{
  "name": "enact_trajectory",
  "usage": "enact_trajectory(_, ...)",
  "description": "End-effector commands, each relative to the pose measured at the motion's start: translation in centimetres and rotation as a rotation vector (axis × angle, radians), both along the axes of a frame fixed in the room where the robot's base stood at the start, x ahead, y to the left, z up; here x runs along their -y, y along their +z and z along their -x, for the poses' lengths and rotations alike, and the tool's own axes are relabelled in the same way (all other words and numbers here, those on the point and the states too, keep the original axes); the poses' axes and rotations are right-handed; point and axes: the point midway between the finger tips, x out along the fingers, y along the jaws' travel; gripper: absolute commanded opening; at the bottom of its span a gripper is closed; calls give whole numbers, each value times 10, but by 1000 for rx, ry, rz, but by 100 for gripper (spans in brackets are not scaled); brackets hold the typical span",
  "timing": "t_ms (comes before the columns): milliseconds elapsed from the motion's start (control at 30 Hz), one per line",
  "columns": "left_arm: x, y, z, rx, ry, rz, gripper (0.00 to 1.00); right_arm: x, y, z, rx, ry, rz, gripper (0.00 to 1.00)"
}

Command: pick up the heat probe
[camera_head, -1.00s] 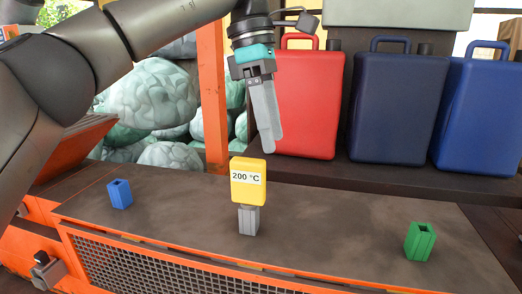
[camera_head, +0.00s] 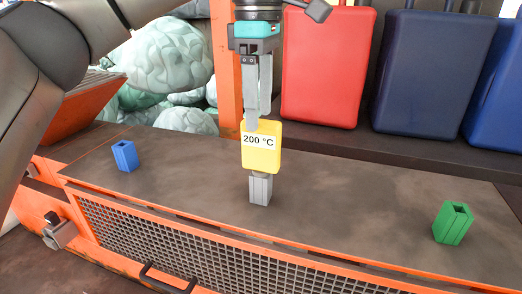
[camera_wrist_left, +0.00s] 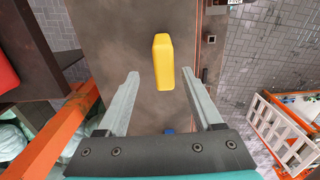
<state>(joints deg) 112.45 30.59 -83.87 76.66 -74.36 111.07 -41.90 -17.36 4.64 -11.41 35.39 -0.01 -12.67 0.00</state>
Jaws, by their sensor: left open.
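The heat probe is a yellow block (camera_head: 261,158) labelled "200 °C", upright in a grey holder (camera_head: 260,189) on the brown worktop. My left gripper (camera_head: 257,118) points down at the probe's top in the head view; one finger overlaps its upper left edge. In the left wrist view the yellow probe (camera_wrist_left: 163,62) lies ahead of the open, empty fingers (camera_wrist_left: 163,84), between their lines. I cannot tell whether a finger touches the probe. My right gripper is not in view.
A blue holder (camera_head: 124,156) stands at the left of the worktop (camera_head: 330,200) and a green holder (camera_head: 453,223) at the right. An orange post (camera_head: 226,70) and red (camera_head: 322,70) and dark blue (camera_head: 423,75) canisters stand behind. The worktop between the holders is otherwise clear.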

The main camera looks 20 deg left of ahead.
Motion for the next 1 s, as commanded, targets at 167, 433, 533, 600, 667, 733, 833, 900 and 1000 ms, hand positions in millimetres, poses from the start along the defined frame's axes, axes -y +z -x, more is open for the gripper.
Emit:
enact_trajectory(167,2,-17,4,-3,-1,-1,68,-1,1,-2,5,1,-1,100)
enact_trajectory(433,5,-48,7,-2,0,0,68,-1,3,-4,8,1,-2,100)
enact_trajectory(533,5,-52,7,-2,0,1,68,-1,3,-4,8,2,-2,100)
enact_trajectory(600,5,-52,7,-1,1,1,68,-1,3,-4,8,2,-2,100)
enact_trajectory(667,5,-52,7,-1,1,1,68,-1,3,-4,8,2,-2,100)
enact_trajectory(733,5,-52,7,-1,1,1,65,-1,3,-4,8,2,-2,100)
enact_trajectory(833,5,-51,7,-1,0,1,54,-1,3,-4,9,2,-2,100)
enact_trajectory(900,5,-51,7,-1,0,1,46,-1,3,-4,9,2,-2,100)
enact_trajectory(1000,5,-51,7,-1,0,1,35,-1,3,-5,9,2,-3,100)
